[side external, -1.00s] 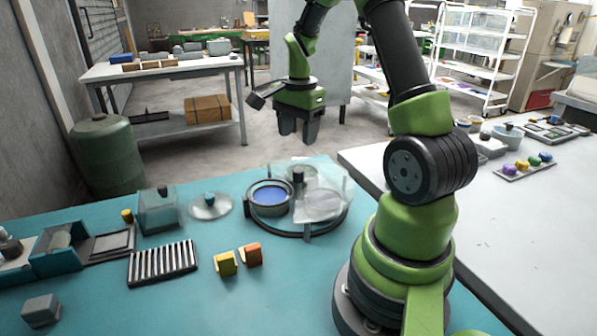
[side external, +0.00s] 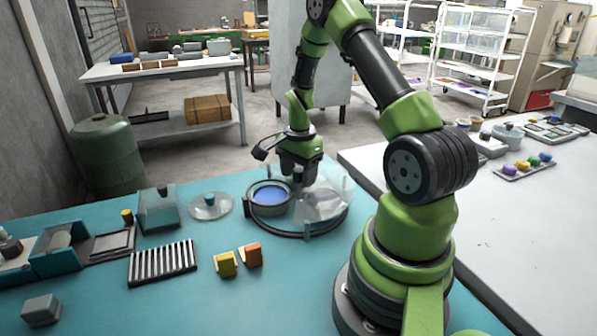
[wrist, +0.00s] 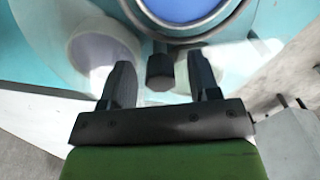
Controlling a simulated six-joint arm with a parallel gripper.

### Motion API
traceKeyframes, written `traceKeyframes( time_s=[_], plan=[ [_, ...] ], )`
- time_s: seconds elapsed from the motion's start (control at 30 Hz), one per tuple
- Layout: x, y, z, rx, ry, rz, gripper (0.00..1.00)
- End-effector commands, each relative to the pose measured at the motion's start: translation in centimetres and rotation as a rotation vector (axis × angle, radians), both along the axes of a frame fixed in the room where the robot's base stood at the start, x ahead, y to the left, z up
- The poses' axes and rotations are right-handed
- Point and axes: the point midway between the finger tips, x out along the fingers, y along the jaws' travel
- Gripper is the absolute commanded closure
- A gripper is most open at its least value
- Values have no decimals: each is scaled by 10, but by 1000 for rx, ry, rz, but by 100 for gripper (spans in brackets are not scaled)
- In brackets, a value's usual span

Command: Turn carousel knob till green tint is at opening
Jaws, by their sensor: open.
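The carousel (side external: 322,208) is a round unit with a clear cover on the teal table. Its opening shows a blue tint (side external: 270,195) inside a dark ring, also seen at the top of the wrist view (wrist: 187,6). The dark carousel knob (wrist: 160,68) stands between the fingers of my gripper (wrist: 160,82) in the wrist view, with gaps visible on both sides. My gripper is open and low over the carousel. In the side view my gripper (side external: 299,175) partly overlaps the knob. A green tint is not visible to me.
A clear box (side external: 158,212) and a clear round lid (side external: 210,206) stand left of the carousel. A slotted rack (side external: 162,262), a yellow block (side external: 225,264) and an orange block (side external: 250,254) lie in front.

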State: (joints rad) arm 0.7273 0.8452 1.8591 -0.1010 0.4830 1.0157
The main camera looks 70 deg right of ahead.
Motion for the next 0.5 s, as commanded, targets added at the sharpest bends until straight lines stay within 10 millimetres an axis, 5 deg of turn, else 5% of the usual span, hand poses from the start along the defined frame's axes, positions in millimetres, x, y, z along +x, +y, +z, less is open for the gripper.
traceKeyframes(
  time_s=[0.07, 0.3, 0.5],
  plan=[
    [0, 0, 0, 0, 0, 0, 44],
    [0, 0, 1, 0, 0, 0, 94],
    [0, 0, 1, 0, 0, 10, 93]
  ],
)
